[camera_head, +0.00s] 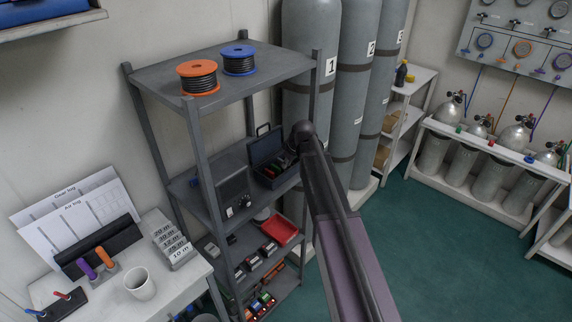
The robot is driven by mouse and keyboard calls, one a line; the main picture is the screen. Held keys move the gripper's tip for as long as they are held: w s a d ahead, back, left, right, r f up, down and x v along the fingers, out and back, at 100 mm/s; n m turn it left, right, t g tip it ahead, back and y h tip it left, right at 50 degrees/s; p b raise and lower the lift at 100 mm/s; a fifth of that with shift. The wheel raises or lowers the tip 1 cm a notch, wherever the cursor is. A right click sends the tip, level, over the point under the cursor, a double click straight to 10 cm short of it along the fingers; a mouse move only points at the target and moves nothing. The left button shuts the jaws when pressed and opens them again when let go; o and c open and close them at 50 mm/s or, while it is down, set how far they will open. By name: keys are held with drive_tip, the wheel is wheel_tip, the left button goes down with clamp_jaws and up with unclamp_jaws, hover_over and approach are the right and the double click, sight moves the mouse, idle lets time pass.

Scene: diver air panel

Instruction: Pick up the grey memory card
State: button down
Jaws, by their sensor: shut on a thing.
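I cannot make out a grey memory card in the head view. My arm reaches from the bottom edge up to the grey shelf rack (143,78), and its dark joint ends beside an open dark case (264,146) on the middle shelf. The case holds small coloured items, too small to tell apart. My gripper does not show; it seems hidden behind my own arm, so anything in it is hidden too.
A dark box with knobs (234,192) stands left of the case. A red tray (283,231) and several small devices are on the shelf below. Cable spools (198,77) sit on top. Tall grey cylinders (311,35) stand close behind the rack. Green floor (440,260) is clear at right.

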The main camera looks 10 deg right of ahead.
wheel_tip(320, 180, up, 9)
drive_tip(key=p, duration=0.8)
drive_tip(key=shift+r+p, duration=1.5)
drive_tip(key=shift+p, duration=0.25)
idle(0.5)
drive_tip(key=shift+f, duration=0.1)
wheel_tip(320, 180, down, 8)
drive_tip(key=b, duration=0.8)
idle(0.5)
